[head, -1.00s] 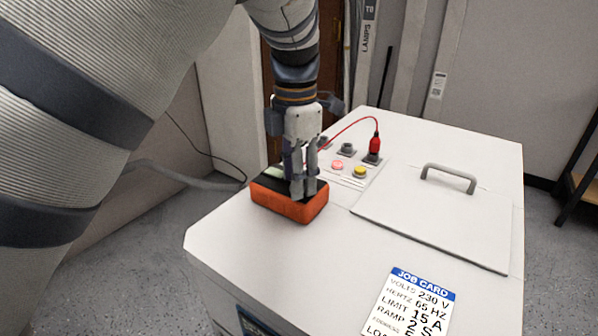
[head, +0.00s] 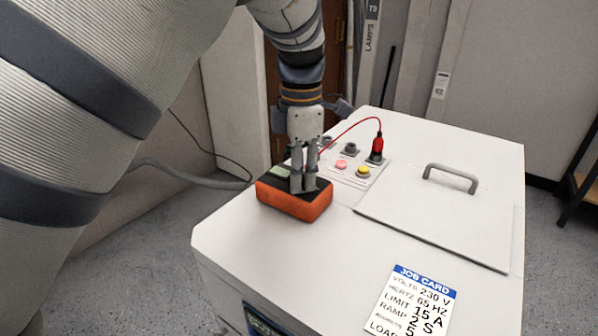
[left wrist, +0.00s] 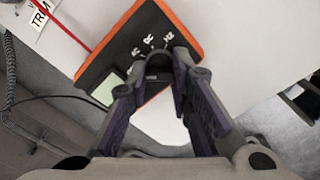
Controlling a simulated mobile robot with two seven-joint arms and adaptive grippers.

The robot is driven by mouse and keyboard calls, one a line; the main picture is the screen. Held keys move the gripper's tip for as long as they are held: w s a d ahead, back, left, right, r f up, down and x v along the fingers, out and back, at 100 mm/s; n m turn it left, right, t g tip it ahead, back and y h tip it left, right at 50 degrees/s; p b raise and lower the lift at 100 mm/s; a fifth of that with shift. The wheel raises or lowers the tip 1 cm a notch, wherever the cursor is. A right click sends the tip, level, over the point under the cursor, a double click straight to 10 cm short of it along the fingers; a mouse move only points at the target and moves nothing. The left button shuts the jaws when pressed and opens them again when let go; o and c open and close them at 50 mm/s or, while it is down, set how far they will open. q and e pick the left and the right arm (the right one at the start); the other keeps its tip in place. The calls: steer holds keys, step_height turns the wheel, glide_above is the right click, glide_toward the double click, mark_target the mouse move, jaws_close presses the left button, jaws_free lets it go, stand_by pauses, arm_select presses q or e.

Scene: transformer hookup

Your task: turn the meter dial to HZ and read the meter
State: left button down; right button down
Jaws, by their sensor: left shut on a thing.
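The orange and black meter (head: 292,205) lies on the white cabinet top near its left edge. My left gripper (head: 303,188) points down onto the meter's black face. In the left wrist view the fingertips (left wrist: 158,66) are shut on the dial, which they mostly hide. White marks (left wrist: 152,42) stand on the face around the dial; they are small and partly blurred. The meter's pale green screen (left wrist: 108,88) is partly behind a finger, and no reading can be made out. It also shows in the head view (head: 283,172). My right gripper is out of view.
A red lead (head: 350,127) runs from near the meter to a red plug (head: 377,146) in a panel with pink and yellow buttons. A handled lid (head: 435,220) lies to the right. A job card (head: 412,300) is at the front.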

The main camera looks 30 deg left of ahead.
arm_select(q)
steer(key=m, duration=0.5)
steer(key=shift+m+p, duration=0.3)
steer(key=m, duration=0.5)
steer(key=shift+w, duration=0.15)
steer(key=m, duration=1)
steer(key=shift+m, duration=0.6)
steer(key=c, duration=1.4)
jaws_free()
steer(key=shift+c, duration=0.2)
steer(key=shift+w, duration=0.1)
